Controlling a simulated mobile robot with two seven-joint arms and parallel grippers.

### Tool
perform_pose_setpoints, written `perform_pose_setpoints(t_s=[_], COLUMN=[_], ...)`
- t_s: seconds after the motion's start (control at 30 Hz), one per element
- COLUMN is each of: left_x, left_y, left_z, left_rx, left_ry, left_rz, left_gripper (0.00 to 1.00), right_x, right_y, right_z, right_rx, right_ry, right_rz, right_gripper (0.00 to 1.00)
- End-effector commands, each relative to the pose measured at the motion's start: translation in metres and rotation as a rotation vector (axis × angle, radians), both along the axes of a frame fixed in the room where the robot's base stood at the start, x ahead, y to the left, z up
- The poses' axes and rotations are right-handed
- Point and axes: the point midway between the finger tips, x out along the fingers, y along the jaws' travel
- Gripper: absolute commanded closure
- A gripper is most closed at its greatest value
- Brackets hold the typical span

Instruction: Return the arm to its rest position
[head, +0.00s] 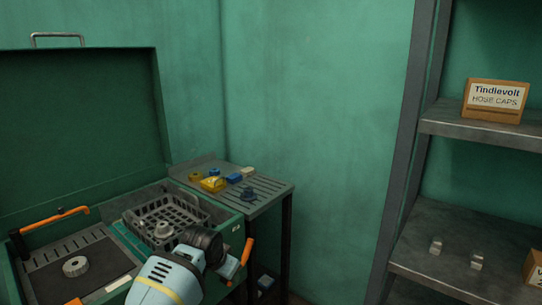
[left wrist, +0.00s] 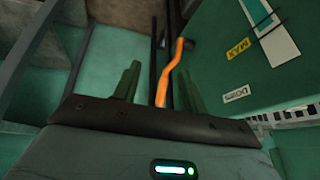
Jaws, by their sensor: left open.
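My left arm (head: 165,280), pale blue with a yellow band and a black wrist, reaches in from the bottom of the head view. It is in front of the green chest's right front corner. My left gripper (head: 228,268) is low beside that corner, partly hidden by the wrist. In the left wrist view its two green fingers (left wrist: 158,70) stand apart, with nothing visibly clamped. An orange handle (left wrist: 170,78) shows between them in the picture; I cannot tell its exact depth. The handle also shows in the head view (head: 247,251), close to the gripper. My right gripper is out of view.
The open green chest (head: 80,120) holds a grey basket (head: 185,207) and a slotted plate with a round part (head: 75,266). A slatted side table (head: 268,190) bears small coloured parts. A metal shelf (head: 450,222) stands at right. Open room lies between table and shelf.

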Motion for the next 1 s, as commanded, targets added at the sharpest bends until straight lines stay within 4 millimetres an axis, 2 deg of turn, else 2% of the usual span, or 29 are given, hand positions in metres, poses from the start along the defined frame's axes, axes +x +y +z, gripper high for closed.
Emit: perform_pose_setpoints(t_s=[0.27, 0.47, 0.7, 0.9, 1.0], left_x=[-0.034, -0.076, -0.152, -0.222, -0.259], left_y=[-0.004, -0.006, -0.002, 0.009, 0.015], left_z=[-0.057, -0.107, -0.167, -0.200, -0.210], left_rx=[-0.051, -0.100, -0.167, -0.207, -0.224], left_ry=[-0.009, -0.024, -0.054, -0.084, -0.102], left_rz=[0.012, 0.032, 0.081, 0.132, 0.157], left_gripper=[0.58, 0.58, 0.58, 0.58, 0.58], right_x=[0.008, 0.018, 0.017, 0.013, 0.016], right_y=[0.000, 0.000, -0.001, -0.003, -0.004], right_z=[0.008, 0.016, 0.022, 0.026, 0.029], right_rx=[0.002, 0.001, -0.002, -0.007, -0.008], right_ry=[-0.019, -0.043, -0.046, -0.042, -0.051], right_rz=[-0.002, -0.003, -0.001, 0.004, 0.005], right_gripper=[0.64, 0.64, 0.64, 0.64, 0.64])
